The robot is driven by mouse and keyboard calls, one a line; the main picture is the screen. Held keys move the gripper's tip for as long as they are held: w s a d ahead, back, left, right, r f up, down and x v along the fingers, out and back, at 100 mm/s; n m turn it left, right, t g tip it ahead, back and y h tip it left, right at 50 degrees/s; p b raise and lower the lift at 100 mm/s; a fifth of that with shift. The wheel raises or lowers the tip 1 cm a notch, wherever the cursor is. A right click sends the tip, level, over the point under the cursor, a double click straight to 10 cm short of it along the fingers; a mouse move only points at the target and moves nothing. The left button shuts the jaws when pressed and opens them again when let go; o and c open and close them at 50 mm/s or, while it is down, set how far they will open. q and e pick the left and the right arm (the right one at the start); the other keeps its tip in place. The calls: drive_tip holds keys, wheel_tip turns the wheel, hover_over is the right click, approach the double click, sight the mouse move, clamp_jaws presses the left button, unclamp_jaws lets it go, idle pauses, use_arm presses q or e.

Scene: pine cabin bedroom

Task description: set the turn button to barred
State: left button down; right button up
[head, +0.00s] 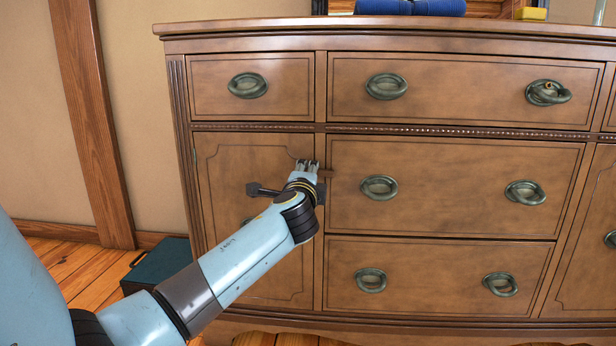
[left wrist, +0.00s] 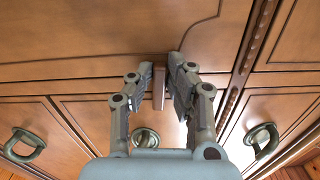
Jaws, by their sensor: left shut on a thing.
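The turn button (head: 327,174) is a small brown bar on the narrow upright strip between the left cabinet door (head: 228,180) and the middle drawers. It lies about level in the head view, crosswise to the door's edge. In the left wrist view the turn button (left wrist: 158,88) shows between the two fingers. My left gripper (head: 308,166) reaches to the door's upper right edge. The left gripper (left wrist: 163,75) is shut on the turn button, its fingers on either side. The fingers hide part of the bar. My right gripper is out of view.
The dresser has oval metal pulls, such as the nearby drawer pull (head: 379,187). My left arm covers part of the door. A dark teal box (head: 158,262) stands on the floor at left. A blue roll (head: 410,7) lies on the dresser top.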

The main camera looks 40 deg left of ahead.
use_arm(q)
drive_tip(key=shift+f, duration=0.15)
idle(0.3)
drive_tip(key=c, duration=1.3)
unclamp_jaws()
drive_tip(key=v, duration=1.2)
drive_tip(key=shift+s+a, duration=0.1)
drive_tip(key=shift+s, duration=0.05)
